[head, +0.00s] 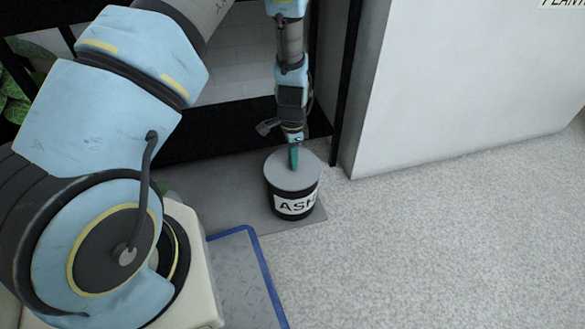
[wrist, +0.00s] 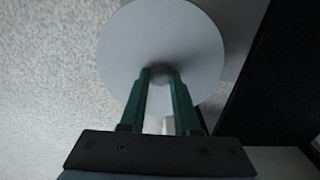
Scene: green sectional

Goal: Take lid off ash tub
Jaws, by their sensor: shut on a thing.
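The ash tub (head: 280,204) is a dark round bucket with a white label reading "ASH". It stands upright on a grey floor slab. Its flat grey round lid (head: 282,176) covers the top, and no gap between lid and tub can be made out. My gripper (head: 294,166) points down at the middle of the lid. In the wrist view the lid (wrist: 160,35) is a pale disc, and my gripper's green fingers (wrist: 160,76) are shut on a small dark knob (wrist: 160,72) at its centre. The wrist view hides the tub's body.
A dark-framed fireplace or window (head: 230,125) stands close behind the tub. A white wall (head: 440,100) rises to the right. A blue-edged metal plate (head: 243,275) is in front. Speckled floor (head: 430,240) is clear on the right.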

